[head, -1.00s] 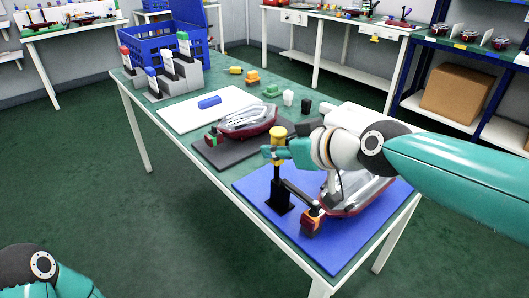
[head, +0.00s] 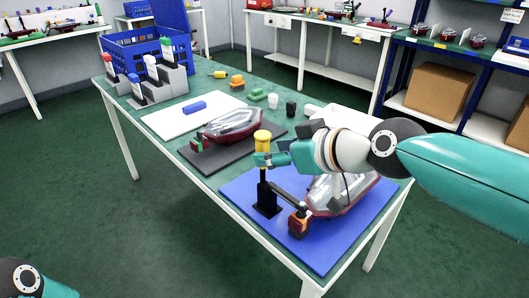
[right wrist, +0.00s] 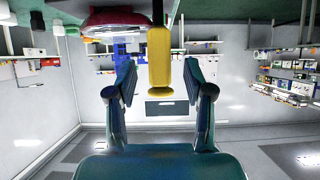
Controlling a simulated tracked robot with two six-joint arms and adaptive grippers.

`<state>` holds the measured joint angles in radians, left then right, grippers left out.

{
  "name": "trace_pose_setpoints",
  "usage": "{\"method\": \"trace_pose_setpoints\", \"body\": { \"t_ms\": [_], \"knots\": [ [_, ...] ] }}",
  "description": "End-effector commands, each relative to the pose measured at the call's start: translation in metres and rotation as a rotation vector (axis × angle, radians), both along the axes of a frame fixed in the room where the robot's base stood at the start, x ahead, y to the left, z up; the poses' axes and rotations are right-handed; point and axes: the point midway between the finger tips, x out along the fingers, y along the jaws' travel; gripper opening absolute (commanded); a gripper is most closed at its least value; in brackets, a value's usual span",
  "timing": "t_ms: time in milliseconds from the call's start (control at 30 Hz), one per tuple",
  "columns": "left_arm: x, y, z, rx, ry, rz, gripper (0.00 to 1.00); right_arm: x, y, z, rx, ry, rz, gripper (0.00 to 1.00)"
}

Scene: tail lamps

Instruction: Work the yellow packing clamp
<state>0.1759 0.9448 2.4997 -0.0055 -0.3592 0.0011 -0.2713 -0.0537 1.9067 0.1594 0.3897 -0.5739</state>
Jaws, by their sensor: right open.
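The yellow packing clamp stands on the blue mat (head: 325,248). Its black post (head: 266,192) is upright, with a yellow handle (head: 262,141) on top pointing up. Its black arm reaches toward an orange-and-red block (head: 298,223) beside the near end of a clear and dark red tail lamp (head: 345,194). My right gripper (head: 272,158) is open at the handle. In the right wrist view, the yellow handle (right wrist: 160,62) shows between the open fingers (right wrist: 160,82), with a gap on both sides. Part of the lamp is hidden behind my right arm. My left gripper is out of view.
A second lamp (head: 232,123) lies on a dark mat (head: 215,159) beyond the clamp. A white board (head: 165,123) with a blue block (head: 194,107), a grey holder (head: 160,82) and a blue crate (head: 118,45) stand farther back. Several small coloured pieces lie behind the second lamp.

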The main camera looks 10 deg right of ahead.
Motion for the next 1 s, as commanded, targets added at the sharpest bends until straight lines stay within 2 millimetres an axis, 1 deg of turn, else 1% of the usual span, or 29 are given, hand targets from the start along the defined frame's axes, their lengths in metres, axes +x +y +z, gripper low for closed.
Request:
{"method": "trace_pose_setpoints", "body": {
  "t_ms": [33,200,300,400,600,1000],
  "knots": [
    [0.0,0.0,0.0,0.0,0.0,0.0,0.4,-0.008,-0.006,0.007,0.001,-0.005,-0.003,0.52],
    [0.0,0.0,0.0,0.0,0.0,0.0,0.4,-0.034,-0.022,0.023,0.002,-0.002,-0.003,0.52],
    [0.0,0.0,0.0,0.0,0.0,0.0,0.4,-0.047,-0.029,0.03,0.002,-0.001,-0.002,0.52],
    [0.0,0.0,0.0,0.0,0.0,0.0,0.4,-0.056,-0.035,0.035,0.001,0.001,-0.001,0.52],
    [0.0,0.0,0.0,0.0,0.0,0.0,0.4,-0.063,-0.039,0.039,0.0,0.004,0.0,0.52],
    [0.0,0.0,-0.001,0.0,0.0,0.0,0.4,-0.063,-0.039,0.039,0.001,0.003,0.0,0.52]
  ]
}}
